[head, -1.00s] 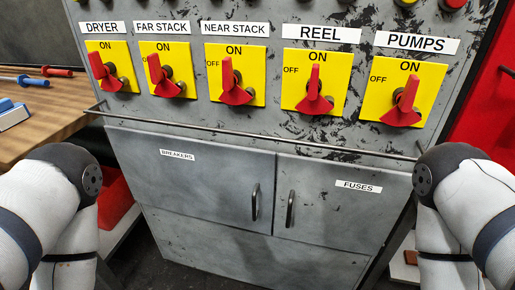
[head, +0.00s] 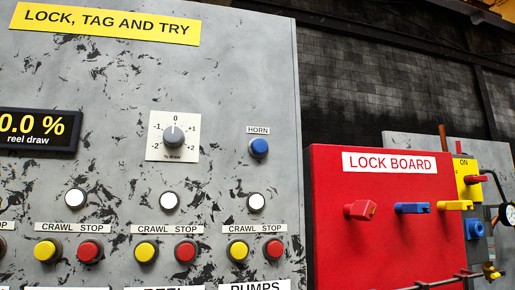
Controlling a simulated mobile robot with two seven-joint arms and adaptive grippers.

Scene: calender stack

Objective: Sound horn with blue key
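A round blue push button (head: 259,148) sits under a small white HORN label (head: 258,130) on the grey control panel (head: 110,110), near its right edge. It is the only blue control on that panel face, and nothing covers it. Neither of my grippers shows in the head view, so what they hold is hidden.
A draw dial (head: 173,137) is left of the horn button. White buttons (head: 256,203), yellow crawl buttons (head: 238,250) and red stop buttons (head: 274,249) are below. A red lock board (head: 335,245) at right carries red, blue and yellow pieces.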

